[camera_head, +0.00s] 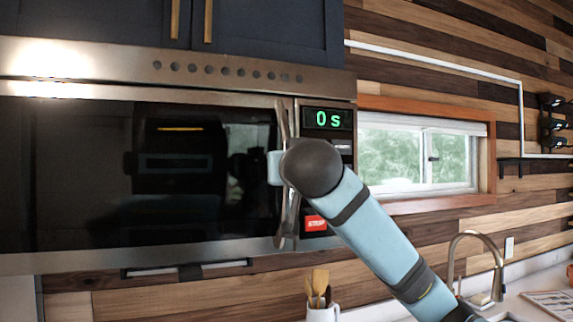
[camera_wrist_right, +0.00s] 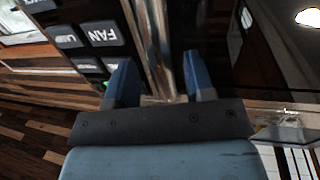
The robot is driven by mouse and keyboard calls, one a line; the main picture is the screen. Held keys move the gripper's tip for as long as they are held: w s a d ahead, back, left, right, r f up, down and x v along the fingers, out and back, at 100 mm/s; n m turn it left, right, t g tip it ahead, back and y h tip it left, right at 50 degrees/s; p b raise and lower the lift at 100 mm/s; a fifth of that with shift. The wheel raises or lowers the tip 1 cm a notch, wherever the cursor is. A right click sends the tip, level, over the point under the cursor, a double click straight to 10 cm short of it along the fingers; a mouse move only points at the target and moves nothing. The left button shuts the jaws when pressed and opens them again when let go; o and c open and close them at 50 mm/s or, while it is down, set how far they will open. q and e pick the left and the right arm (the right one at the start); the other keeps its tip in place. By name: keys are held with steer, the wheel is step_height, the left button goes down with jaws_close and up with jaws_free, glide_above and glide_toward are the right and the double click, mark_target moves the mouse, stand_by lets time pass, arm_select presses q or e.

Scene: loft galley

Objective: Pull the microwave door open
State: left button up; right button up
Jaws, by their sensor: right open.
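The microwave (camera_head: 150,165) is mounted under the dark cabinets and fills the left of the head view. Its dark glass door looks closed. The vertical metal handle (camera_head: 283,122) runs along the door's right edge, and my right wrist hides its middle. My right gripper (camera_head: 275,168) is at mid-height of the handle. In the right wrist view, the open fingers of my right gripper (camera_wrist_right: 160,82) stand on both sides of the handle (camera_wrist_right: 154,35), with gaps visible. Whether a finger touches it I cannot tell. My left gripper is not in view.
A control panel (camera_head: 328,145) with a green "0 s" display is right of the handle. Dark cabinets (camera_head: 270,30) hang above. A window (camera_head: 415,155) is to the right. Below are a faucet (camera_head: 475,236) and a utensil cup (camera_head: 322,312) on the counter.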

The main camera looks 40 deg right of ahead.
steer(key=shift+p+x, duration=0.3)
steer(key=shift+x, duration=1.55)
steer(key=shift+a, duration=0.1)
jaws_close()
steer(key=shift+s+a+f, duration=0.1)
